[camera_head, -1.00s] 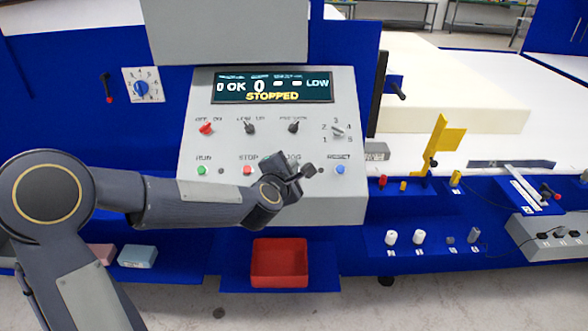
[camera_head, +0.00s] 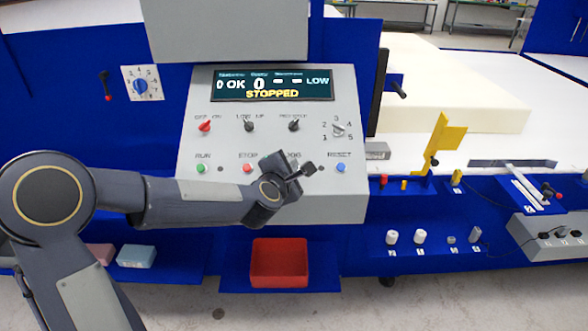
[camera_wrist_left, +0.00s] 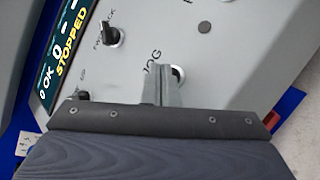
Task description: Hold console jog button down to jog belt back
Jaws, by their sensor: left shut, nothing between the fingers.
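The grey console (camera_head: 330,205) has a sloped panel whose display (camera_head: 272,85) reads "STOPPED". My left gripper (camera_head: 302,170) is in front of the panel's lower row, at the JOG label, between the red stop button (camera_head: 248,169) and the blue reset button (camera_head: 340,168). In the left wrist view its shut fingers (camera_wrist_left: 160,70) hold nothing and are beside the JOG lettering. A round dark jog button with a pale rim (camera_wrist_left: 179,75) shows partly behind them. I cannot tell whether they touch it or whether it is pressed. My right gripper is out of view.
A green run button (camera_head: 201,169) and several switches are on the same panel. A red tray (camera_head: 279,262) is below the console. The white belt with a foam block (camera_head: 450,90) and a yellow flag-shaped part (camera_head: 440,140) are to the right.

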